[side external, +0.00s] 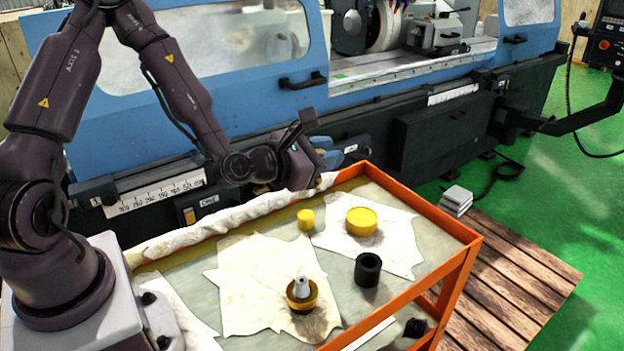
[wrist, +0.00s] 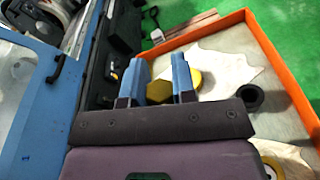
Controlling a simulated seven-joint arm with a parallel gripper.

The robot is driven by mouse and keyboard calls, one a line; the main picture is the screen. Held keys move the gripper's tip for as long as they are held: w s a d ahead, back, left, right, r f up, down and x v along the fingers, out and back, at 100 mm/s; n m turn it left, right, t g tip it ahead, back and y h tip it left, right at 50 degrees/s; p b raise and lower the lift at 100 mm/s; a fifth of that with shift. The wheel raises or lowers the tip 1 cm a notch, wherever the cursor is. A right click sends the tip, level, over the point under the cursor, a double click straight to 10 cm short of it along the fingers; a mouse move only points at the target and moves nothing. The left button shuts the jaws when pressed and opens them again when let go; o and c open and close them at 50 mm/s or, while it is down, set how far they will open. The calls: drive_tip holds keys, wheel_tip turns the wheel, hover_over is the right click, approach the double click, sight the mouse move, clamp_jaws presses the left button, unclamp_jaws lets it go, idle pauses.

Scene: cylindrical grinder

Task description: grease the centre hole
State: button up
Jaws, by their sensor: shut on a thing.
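My gripper (side external: 318,158) is above the back edge of the cart, in front of the grinder. In the wrist view its two blue fingers (wrist: 161,80) stand apart, with yellow showing between them. The thing they grip cannot be made out. A small yellow pot (side external: 305,219) stands on the cart, below my gripper. A wider round yellow tin (side external: 361,221) lies to its right on a cloth and shows past the right finger in the wrist view (wrist: 190,82). A dark cylinder (side external: 367,270) with an open top stands nearer the front. No centre hole can be clearly identified.
A grey metal piece (side external: 301,287) stands in a yellow-and-black round base on the left cloth. The cart (side external: 458,240) has a raised orange rim, with a rolled white cloth (side external: 230,215) along its back. The blue grinder (side external: 240,90) stands close behind.

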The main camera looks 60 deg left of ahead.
drive_tip(key=s+d+f, duration=0.2)
drive_tip(key=s+d, duration=0.5)
drive_tip(key=d, duration=0.4)
drive_tip(key=shift+s+d, duration=0.15)
drive_tip(key=shift+s, duration=0.2)
drive_tip(key=shift+f, duration=2.6)
drive_tip(key=shift+f, duration=0.45)
drive_tip(key=shift+d, duration=0.35)
